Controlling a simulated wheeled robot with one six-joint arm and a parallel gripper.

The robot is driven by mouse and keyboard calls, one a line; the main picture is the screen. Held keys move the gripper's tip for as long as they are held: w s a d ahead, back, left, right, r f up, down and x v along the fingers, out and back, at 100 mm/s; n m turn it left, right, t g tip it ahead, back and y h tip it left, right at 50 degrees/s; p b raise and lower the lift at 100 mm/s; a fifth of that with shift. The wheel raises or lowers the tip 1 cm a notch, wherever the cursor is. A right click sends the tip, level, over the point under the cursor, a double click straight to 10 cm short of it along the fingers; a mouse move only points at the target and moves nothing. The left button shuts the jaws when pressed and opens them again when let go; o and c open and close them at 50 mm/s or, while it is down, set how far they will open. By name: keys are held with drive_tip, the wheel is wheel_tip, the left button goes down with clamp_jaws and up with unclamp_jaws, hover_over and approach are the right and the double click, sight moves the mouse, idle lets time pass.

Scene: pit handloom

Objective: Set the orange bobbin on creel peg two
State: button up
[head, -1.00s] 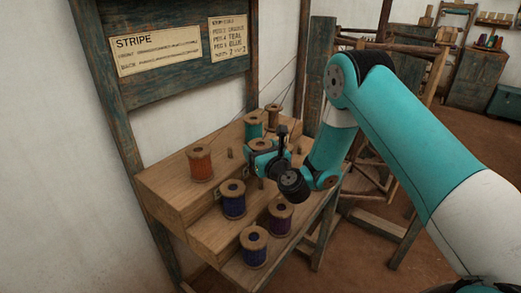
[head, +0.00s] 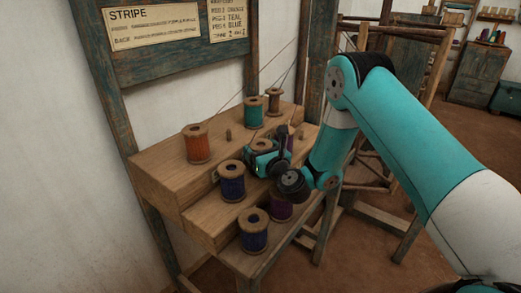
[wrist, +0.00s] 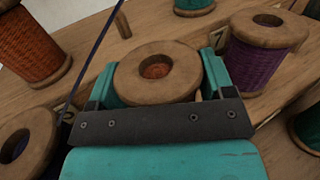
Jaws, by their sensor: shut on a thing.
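An orange bobbin (head: 197,145) stands upright at the left of the top step of the wooden creel (head: 160,160). It also shows at the upper left of the wrist view (wrist: 32,45). My gripper (head: 262,158) is over the middle step, right of and nearer than that bobbin. In the wrist view its teal jaws are shut on a bobbin with a wooden flange (wrist: 185,80). The thread of this held bobbin is hidden, so I cannot tell its colour. A bare peg (head: 228,134) stands right of the orange bobbin.
Close around the gripper stand a blue bobbin (head: 231,182) at left and a purple bobbin (wrist: 262,55) at right. A teal bobbin (head: 252,113) and a brown one (head: 273,101) stand behind. A dark blue bobbin (head: 254,232) is on the lowest step. Taut threads cross above.

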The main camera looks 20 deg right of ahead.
drive_tip(key=o, duration=1)
drive_tip(key=shift+c, duration=0.2)
wheel_tip(320, 180, up, 7)
drive_tip(key=p, duration=0.7)
